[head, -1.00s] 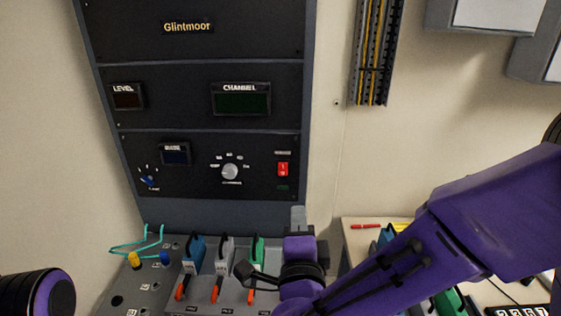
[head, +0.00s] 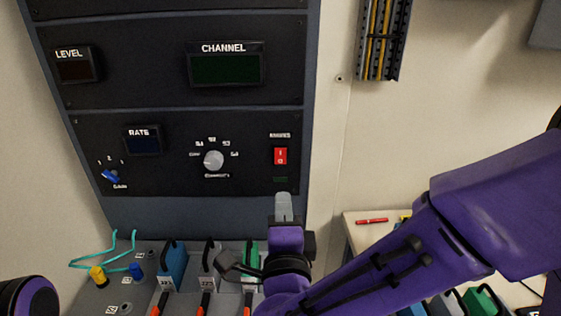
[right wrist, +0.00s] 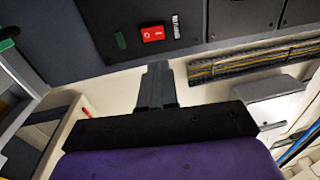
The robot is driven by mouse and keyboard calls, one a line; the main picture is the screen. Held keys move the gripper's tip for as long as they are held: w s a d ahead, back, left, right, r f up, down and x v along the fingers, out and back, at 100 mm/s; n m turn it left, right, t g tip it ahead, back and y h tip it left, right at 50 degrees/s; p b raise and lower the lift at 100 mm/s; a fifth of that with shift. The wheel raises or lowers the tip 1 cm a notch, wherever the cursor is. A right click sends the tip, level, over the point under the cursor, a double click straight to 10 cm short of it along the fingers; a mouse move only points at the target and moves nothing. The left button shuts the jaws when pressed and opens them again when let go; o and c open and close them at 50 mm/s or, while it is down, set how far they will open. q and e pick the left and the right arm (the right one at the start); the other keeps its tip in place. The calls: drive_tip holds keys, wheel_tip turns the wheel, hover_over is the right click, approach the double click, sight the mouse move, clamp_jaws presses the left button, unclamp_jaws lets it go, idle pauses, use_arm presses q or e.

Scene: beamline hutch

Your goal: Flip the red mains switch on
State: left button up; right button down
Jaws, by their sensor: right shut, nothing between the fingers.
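The red mains switch (head: 280,156) is a small rocker marked I and O at the lower right of the dark rack panel. It also shows in the right wrist view (right wrist: 153,34), beyond the fingertips. A dark green indicator (head: 280,180) sits below it and looks unlit. My right gripper (head: 284,203) is shut and empty, its grey fingers pointing up just below the switch in the head view. The fingers also show in the right wrist view (right wrist: 157,68); I see no contact with the switch. Only a rounded part of my left arm shows at lower left; its gripper is out of view.
The panel also holds a grey selector knob (head: 213,160), a blue gain knob (head: 110,176) and dark displays, including the channel display (head: 226,68). Below are blue, grey and green modules with orange-red levers and teal cables. A side table (head: 352,228) with a red pen stands right.

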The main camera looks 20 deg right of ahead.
drive_tip(key=p, duration=0.6)
approach(281, 151)
drive_tip(key=x, duration=0.5)
drive_tip(key=shift+w+d+r, duration=0.15)
drive_tip(key=shift+w+r, duration=0.05)
drive_tip(key=shift+w, duration=0.05)
drive_tip(key=shift+w+d+f, duration=0.1)
drive_tip(key=shift+w+d, duration=0.05)
drive_tip(key=shift+w, duration=0.5)
